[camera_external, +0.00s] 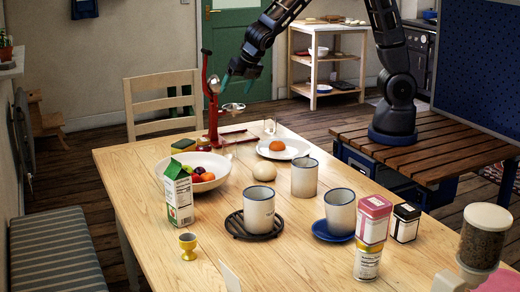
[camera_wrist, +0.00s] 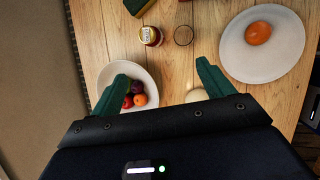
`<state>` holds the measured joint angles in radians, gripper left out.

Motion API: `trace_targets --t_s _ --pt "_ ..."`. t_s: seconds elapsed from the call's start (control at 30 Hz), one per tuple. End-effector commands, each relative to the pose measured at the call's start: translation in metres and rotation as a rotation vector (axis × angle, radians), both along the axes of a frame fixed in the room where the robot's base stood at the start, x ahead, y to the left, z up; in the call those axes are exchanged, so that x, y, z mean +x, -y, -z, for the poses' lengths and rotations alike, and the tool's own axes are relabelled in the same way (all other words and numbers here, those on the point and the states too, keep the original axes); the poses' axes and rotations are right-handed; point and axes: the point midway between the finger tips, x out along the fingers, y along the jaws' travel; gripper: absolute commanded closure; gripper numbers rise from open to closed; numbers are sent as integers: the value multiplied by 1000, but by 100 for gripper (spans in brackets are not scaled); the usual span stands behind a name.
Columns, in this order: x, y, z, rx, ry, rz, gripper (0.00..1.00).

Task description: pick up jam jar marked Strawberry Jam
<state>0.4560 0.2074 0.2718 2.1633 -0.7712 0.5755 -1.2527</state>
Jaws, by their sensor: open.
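A small jar (camera_wrist: 150,36) with a pale lid and a red and yellow band stands on the wooden table in the wrist view, ahead of my fingers. Its lettering is too small to read. What looks like the same jar (camera_external: 203,144) shows small and dark beside the red stand in the external view. My gripper (camera_external: 238,84) hangs above the far part of the table with its green fingers apart. In the wrist view my gripper (camera_wrist: 163,72) is open and empty, with the jar beyond the fingertips.
A round glass (camera_wrist: 183,35) stands close right of the jar. A sponge (camera_wrist: 136,5) lies beyond it. Mugs, a carton (camera_external: 179,197) and tins occupy the near table.

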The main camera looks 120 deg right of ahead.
Motion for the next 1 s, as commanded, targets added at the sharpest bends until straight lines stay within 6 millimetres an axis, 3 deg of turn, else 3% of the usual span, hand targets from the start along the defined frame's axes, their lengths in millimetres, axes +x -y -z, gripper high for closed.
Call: trace_targets --t_s 0.3,0.5,1.0 --pt "47 41 86 -39 -137 -339 20" --pt "66 57 130 -51 -186 -511 20" --pt "82 73 182 -56 -205 -590 20"
